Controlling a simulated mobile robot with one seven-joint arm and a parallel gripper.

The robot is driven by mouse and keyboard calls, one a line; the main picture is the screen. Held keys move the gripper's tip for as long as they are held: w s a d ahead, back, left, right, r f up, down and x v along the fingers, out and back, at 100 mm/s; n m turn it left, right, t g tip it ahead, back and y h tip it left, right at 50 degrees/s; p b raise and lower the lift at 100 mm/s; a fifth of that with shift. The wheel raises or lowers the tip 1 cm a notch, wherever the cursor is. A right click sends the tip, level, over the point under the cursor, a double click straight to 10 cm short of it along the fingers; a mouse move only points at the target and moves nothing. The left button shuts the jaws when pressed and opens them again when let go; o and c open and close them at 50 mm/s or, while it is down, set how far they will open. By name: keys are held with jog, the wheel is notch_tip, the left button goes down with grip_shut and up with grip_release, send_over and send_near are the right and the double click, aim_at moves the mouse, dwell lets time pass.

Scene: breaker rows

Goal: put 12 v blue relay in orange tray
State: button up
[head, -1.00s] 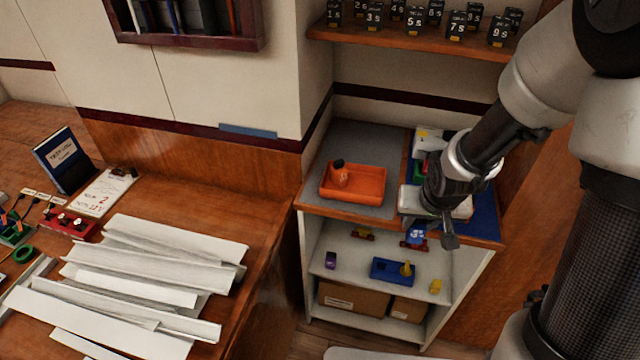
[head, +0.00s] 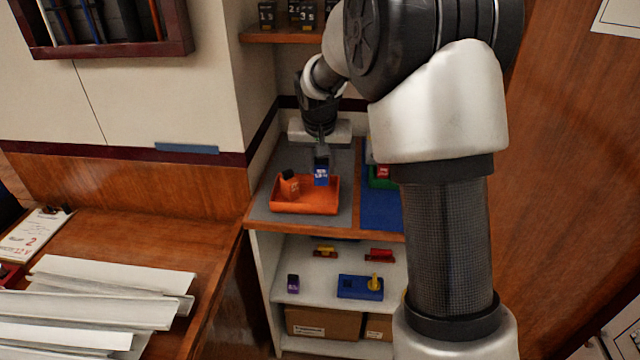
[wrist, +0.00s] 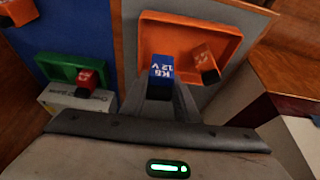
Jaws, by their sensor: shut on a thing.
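The blue relay (head: 321,173) is held by my gripper (head: 320,152) over the right part of the orange tray (head: 305,207). In the wrist view the blue relay (wrist: 161,70) reads "12 V" and sits between the fingertips of my gripper (wrist: 160,88). The orange tray (wrist: 165,28) is behind and below it there. An orange relay (head: 289,185) with a dark end is in the tray's left part; it also shows in the wrist view (wrist: 204,60). I cannot tell whether the blue relay touches the tray.
A green tray (wrist: 68,70) with a red relay (wrist: 87,80) is on the blue mat (wrist: 70,30) beside the tray's grey mat. My arm hides much of the right side.

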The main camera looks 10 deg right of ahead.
aim_at(321, 181)
jog(key=shift+f+b, duration=0.4)
jog(key=shift+f, duration=1.9)
jog(key=shift+f, duration=0.2)
jog(key=o, duration=0.8)
